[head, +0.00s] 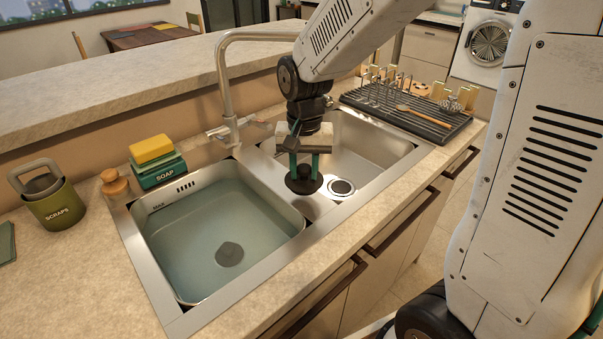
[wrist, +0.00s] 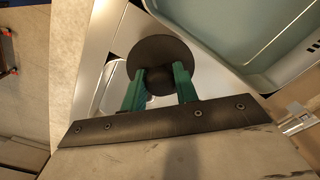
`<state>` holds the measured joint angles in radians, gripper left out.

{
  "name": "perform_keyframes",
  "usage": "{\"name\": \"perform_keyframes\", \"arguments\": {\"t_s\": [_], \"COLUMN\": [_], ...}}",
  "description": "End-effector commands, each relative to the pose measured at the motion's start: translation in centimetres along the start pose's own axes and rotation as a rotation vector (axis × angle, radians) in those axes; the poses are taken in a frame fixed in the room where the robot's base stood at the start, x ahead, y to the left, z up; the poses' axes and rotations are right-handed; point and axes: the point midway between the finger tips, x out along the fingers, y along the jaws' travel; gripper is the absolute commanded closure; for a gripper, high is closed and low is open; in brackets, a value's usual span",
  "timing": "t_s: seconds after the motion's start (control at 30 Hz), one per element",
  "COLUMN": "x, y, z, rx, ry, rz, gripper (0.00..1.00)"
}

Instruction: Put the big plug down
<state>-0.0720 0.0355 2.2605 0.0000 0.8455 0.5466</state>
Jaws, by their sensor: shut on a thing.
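The big plug, a round black disc (head: 303,185), hangs under my gripper (head: 304,166). The gripper's green fingers are shut on the plug's knob. In the wrist view the disc (wrist: 160,48) shows beyond the two fingertips (wrist: 159,84). In the head view the plug appears over the divider side of the right basin (head: 375,150), left of its drain (head: 341,187). Its exact height above the metal is hard to tell. The left basin (head: 150,262) holds water, and a dark round shape (head: 229,254) shows at its bottom.
A faucet (head: 226,90) stands behind the sink. A yellow sponge (head: 152,148) rests on a green soap box (head: 158,172), beside a wooden-topped stopper (head: 114,183) and a scraps bin (head: 55,206). A dark drying rack (head: 425,122) with utensils lies right. The front counter strip is clear.

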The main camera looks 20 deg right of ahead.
Motion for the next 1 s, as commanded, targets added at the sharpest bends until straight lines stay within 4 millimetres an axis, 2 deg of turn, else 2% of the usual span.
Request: {"name": "perform_keyframes", "arguments": {"t_s": [0.1,0.17,0.53,0.57,0.6,0.63,0.87,1.0], "x": [1.9,2.3,2.7,2.7,2.7,2.7,2.7,2.0], "y": [-0.1,-0.1,-0.2,-0.2,-0.2,-0.2,-0.2,-0.2], "z": [0.1,0.1,0.1,0.1,0.1,0.1,0.1,0.1], "rx": [-0.003,-0.004,-0.004,-0.004,-0.004,-0.004,-0.003,-0.003], "ry": [-0.003,-0.002,0.0,0.0,0.0,0.0,0.0,0.001], "rz": [0.002,0.001,0.0,0.0,0.0,0.0,0.0,-0.001], "gripper": [0.95,0.95,0.95,0.62,0.51,0.49,0.49,0.49]}}
